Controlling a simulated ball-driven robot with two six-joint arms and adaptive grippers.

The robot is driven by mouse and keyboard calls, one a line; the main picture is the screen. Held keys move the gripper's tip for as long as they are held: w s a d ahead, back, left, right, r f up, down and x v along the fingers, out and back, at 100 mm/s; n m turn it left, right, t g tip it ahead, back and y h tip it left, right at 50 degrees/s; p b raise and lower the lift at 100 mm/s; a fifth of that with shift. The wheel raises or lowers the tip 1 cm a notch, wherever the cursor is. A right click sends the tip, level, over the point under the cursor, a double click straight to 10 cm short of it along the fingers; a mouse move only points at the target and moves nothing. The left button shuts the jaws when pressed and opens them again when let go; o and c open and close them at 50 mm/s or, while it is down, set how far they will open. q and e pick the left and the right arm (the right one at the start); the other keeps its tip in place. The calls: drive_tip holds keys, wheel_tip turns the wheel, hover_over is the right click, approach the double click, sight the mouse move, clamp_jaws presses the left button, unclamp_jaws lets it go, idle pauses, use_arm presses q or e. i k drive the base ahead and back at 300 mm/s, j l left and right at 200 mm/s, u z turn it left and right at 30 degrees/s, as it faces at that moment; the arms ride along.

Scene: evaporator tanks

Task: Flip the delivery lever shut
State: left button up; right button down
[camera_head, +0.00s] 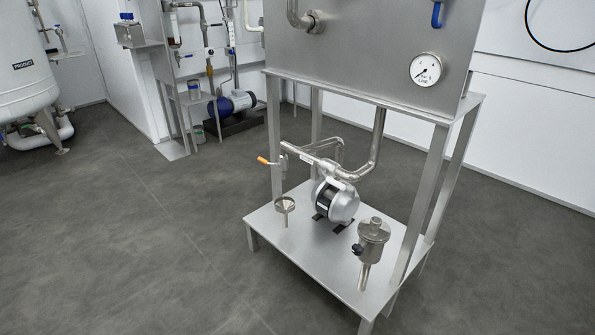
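A lever with an orange grip (264,161) sticks out to the left from a small valve at the left end of a steel pipe (318,163) above the pump. The pipe bears a small pale label (306,159) that is too small to read. A blue lever (436,14) hangs down on the steel panel at the top right. I cannot tell from any lettering which one is the delivery lever. Neither of my grippers shows in the head view.
A steel stand holds a pump (336,200), a round filter housing (374,240) and a small dish on a post (285,204). A pressure gauge (426,69) sits on the panel above. A white tank (22,75) stands at far left. The grey floor (110,240) at left is clear.

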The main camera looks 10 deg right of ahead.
sight(322, 172)
drive_tip(key=i+j, duration=0.4)
drive_tip(key=i+j+z, duration=0.1)
drive_tip(key=i+j, duration=0.3)
drive_tip(key=j, duration=0.15)
